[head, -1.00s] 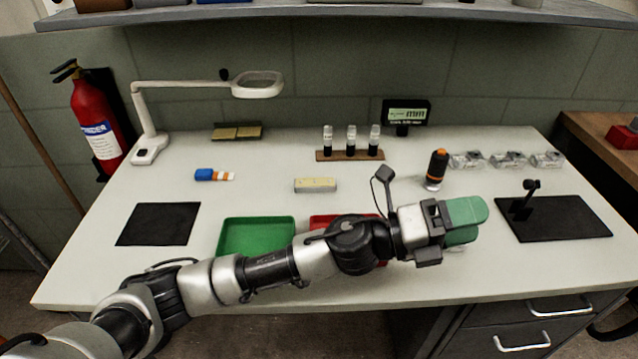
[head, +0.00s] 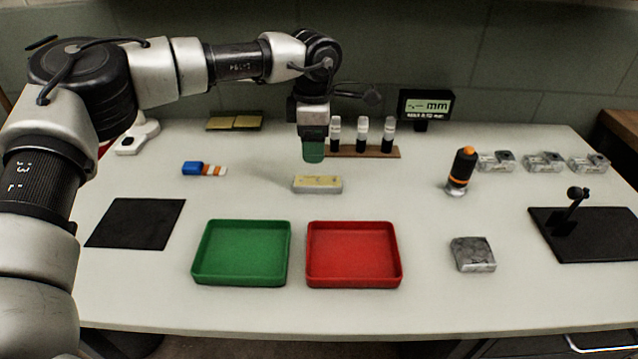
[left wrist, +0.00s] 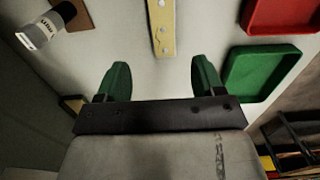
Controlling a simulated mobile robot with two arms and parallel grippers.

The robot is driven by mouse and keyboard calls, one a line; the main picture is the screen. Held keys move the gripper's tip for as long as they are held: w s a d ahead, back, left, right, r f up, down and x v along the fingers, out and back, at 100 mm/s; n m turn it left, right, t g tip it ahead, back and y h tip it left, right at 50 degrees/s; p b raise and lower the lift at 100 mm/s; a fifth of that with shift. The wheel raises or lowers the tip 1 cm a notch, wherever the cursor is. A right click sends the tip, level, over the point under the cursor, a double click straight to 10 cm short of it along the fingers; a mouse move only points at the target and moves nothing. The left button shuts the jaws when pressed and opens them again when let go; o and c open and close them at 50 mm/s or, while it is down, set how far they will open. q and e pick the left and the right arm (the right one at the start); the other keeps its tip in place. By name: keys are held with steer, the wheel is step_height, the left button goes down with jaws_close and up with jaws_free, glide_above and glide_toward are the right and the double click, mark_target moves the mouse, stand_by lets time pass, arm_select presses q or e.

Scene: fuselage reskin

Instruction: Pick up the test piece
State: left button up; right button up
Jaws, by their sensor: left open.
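A small block with a pale yellow top and light grey sides (head: 318,184) lies flat on the middle of the white table. It looks like the test piece. In the left wrist view its yellow strip (left wrist: 162,28) shows dark and light spots along it, ahead of the gap between the fingers. My left gripper (head: 313,152) points down, just behind and above the block in the head view. Its green fingers are apart and empty in the left wrist view (left wrist: 161,80). My right gripper is not in view.
Vials in a wooden rack (head: 375,152) stand close to the gripper's right. A green tray (head: 243,280) and a red tray (head: 353,281) lie in front. A grey mottled block (head: 472,254) and an orange-topped device (head: 460,171) are to the right. A blue-and-orange item (head: 203,169) lies left.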

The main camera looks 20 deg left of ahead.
mark_target(318, 180)
arm_select(q)
steer(key=f, duration=0.8)
steer(key=shift+s+d+f, duration=0.1)
steer(key=shift+d+f, duration=0.15)
steer(key=shift+d, duration=0.15)
steer(key=shift+f, duration=0.25)
steer(key=c, duration=1)
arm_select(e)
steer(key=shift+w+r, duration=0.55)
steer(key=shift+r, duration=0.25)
arm_select(q)
steer(key=shift+r, duration=0.15)
steer(key=shift+c, duration=0.2)
